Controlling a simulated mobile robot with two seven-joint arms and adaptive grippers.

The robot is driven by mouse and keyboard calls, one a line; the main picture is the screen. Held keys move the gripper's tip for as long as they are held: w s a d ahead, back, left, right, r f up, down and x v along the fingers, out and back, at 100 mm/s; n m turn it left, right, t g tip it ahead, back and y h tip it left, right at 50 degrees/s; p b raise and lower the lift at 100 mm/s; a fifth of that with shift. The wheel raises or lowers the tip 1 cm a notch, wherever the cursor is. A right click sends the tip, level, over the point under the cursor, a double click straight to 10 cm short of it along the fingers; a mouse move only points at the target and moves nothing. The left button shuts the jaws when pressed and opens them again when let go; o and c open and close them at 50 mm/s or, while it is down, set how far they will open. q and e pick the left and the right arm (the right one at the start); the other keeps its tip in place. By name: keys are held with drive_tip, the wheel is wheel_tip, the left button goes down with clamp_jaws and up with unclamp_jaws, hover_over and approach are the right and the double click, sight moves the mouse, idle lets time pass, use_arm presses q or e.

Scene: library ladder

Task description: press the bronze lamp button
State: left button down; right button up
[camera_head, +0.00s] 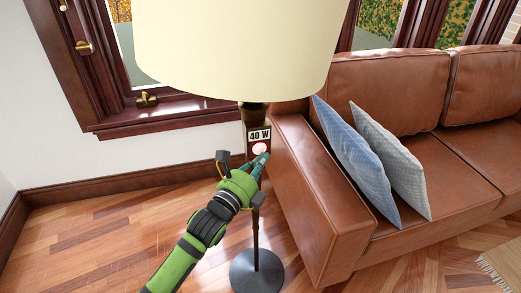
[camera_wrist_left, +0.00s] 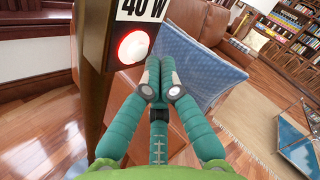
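A floor lamp with a large cream shade (camera_head: 235,45) and a dark bronze pole (camera_head: 255,225) stands beside the sofa. Its button (camera_head: 259,148) is a round, pale, glowing disc with a red surround, under a "40 W" label (camera_head: 260,135). The button also shows in the left wrist view (camera_wrist_left: 133,46). My left gripper (camera_head: 262,160) has its teal fingers together with nothing between them. Its fingertips (camera_wrist_left: 160,82) are just below and right of the button; I cannot tell whether they touch the lamp. My right gripper is not in view.
A brown leather sofa (camera_head: 318,215) with two blue-grey cushions (camera_head: 360,160) stands close on the right of the lamp. The round dark lamp base (camera_head: 256,272) rests on the wood floor. A window with a dark red-brown sill (camera_head: 165,115) is behind. The floor at left is clear.

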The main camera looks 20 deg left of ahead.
use_arm(q)
drive_tip(key=s+d+p, duration=0.2)
drive_tip(key=s+d, duration=0.1)
drive_tip(key=s, duration=0.2)
drive_tip(key=shift+d, duration=0.2)
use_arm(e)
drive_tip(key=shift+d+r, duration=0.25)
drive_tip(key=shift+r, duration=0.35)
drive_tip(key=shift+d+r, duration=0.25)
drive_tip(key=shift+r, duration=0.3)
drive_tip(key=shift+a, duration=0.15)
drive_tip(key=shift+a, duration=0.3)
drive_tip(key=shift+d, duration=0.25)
use_arm(q)
drive_tip(key=shift+f, duration=0.1)
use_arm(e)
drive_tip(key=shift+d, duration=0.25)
